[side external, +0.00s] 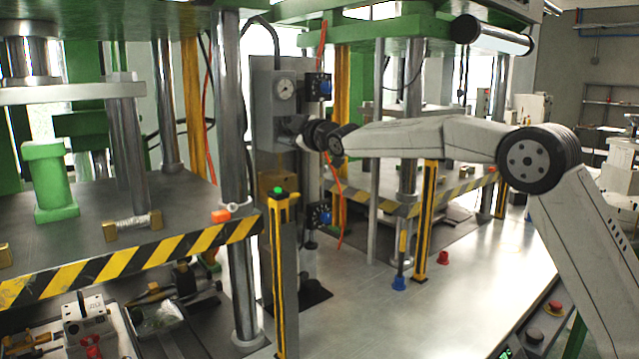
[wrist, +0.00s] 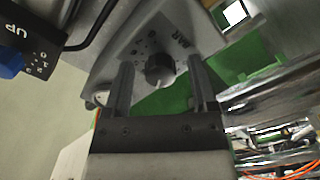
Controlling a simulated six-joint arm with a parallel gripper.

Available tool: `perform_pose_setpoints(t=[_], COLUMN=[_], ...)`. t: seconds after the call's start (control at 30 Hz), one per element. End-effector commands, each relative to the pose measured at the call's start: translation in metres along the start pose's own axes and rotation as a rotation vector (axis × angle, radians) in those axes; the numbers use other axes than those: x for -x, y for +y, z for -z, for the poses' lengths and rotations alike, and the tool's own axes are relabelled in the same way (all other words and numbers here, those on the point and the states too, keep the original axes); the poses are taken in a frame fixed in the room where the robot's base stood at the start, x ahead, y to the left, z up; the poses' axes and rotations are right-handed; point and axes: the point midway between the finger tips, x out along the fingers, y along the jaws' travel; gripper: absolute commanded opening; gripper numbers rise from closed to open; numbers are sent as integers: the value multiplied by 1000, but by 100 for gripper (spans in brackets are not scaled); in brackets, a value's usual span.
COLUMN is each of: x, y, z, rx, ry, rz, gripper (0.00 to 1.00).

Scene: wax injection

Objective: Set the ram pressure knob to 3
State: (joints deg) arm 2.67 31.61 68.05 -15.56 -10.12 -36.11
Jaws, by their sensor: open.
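The knob is hidden there.
A dark box with a blue knob, marked "UP" (wrist: 22,30), is at the left in the wrist view. Blue-knobbed units (side external: 320,87) stand right of the control box. Striped press tables (side external: 130,262) flank the post. An orange cable (side external: 338,205) hangs nearby.

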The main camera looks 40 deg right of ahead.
Motion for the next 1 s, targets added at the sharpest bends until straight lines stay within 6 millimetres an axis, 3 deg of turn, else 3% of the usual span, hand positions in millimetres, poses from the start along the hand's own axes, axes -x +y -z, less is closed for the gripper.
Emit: perform_pose_setpoints(t=[0.37,1.0], x=[10,64], y=[1,0], z=[0,0], rx=[0,0], ry=[0,0], rz=[0,0], gripper=[74,74])
